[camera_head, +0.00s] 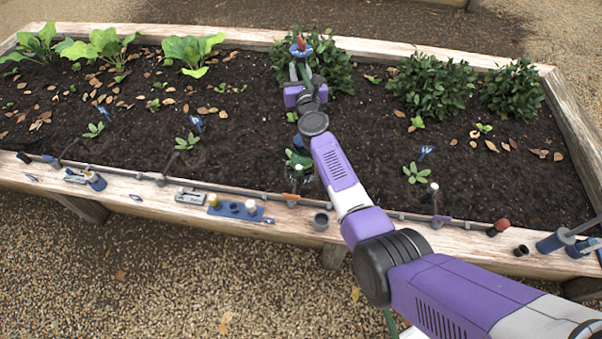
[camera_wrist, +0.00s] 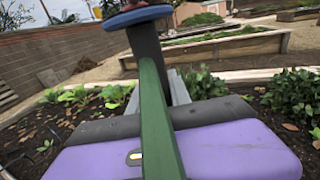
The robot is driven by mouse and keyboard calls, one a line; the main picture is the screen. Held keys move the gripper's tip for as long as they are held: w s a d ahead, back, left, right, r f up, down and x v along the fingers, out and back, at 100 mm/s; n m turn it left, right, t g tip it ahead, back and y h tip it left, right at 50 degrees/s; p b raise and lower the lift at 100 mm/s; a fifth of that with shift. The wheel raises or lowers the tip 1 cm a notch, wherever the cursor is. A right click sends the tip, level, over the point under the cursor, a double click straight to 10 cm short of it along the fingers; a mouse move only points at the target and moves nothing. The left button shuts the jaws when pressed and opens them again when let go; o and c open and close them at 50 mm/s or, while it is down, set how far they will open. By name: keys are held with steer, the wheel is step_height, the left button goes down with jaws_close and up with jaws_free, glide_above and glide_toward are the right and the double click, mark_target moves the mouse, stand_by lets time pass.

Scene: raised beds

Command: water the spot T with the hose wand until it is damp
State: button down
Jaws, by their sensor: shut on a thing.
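My gripper (camera_head: 303,76) is shut on the hose wand (camera_head: 301,47), above the far part of the soil bed. The wand has a green bar, a blue disc and a red part at its top. In the wrist view the wand's green bar (camera_wrist: 158,125) crosses in front of my purple gripper body, with the blue disc (camera_wrist: 138,16) above. Small blue markers stand in the soil by seedlings, one at left (camera_head: 196,123) and one at right (camera_head: 427,151). Their letters are too small to read, so I cannot tell which is spot T. No water stream shows.
The wooden bed frame (camera_head: 140,201) carries a thin pipe, small fittings and a blue tray (camera_head: 235,209) along its near edge. Leafy plants (camera_head: 103,46) stand at back left, and bushes (camera_head: 432,84) at back right. Gravel lies in front.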

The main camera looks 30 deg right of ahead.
steer(key=shift+r, duration=0.1)
steer(key=shift+s+a+r+p, duration=0.15)
steer(key=shift+s+a+p, duration=0.1)
steer(key=shift+p, duration=0.2)
steer(key=s+a+r+p, duration=0.2)
steer(key=s+a+p, duration=0.8)
steer(key=s, duration=0.5)
steer(key=shift+s+a+r+p, duration=0.3)
steer(key=shift+a, duration=0.35)
